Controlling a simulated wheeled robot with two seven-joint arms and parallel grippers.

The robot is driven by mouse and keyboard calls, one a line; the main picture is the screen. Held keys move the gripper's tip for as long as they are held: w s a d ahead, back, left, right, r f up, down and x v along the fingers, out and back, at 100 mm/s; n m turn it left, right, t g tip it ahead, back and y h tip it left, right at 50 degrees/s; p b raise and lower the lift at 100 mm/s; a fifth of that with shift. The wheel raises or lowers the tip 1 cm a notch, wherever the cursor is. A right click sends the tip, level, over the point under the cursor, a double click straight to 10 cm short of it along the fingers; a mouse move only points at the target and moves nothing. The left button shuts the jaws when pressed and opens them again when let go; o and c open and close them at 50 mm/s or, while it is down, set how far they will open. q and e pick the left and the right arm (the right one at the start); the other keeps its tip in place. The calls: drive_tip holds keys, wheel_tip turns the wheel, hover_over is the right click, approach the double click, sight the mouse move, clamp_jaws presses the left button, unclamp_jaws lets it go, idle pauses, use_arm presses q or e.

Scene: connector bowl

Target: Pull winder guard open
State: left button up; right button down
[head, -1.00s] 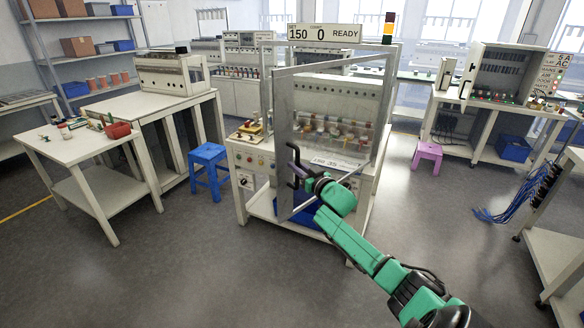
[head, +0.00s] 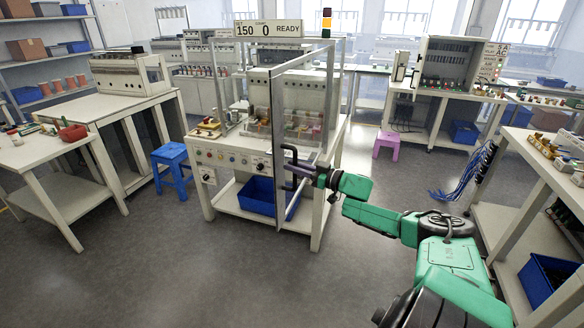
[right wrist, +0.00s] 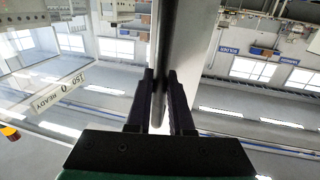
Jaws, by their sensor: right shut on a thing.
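The winder (head: 220,160) stands in the middle of the head view, under a display reading 150 0 READY. Its guard (head: 278,128) is a grey-framed clear panel that stands swung out from the winder's front at a steep angle. A dark handle (head: 288,158) is on the guard's near upright. My right gripper (head: 305,172) is at this handle, partly hidden by it. In the right wrist view, the fingers of my right gripper (right wrist: 160,100) are shut on a grey bar, the handle (right wrist: 167,45). My left gripper is not in view.
A blue stool (head: 172,160) stands left of the winder and a pink stool (head: 386,142) to its right. A blue bin (head: 258,196) sits on the winder's lower shelf. A bench (head: 540,170) stands close at the right. Grey floor in front is clear.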

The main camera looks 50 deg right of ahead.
drive_tip(key=shift+w+r, duration=0.1)
drive_tip(key=c, duration=0.8)
unclamp_jaws()
drive_tip(key=p+v, duration=0.6)
drive_tip(key=v, duration=0.8)
drive_tip(key=shift+s, duration=0.35)
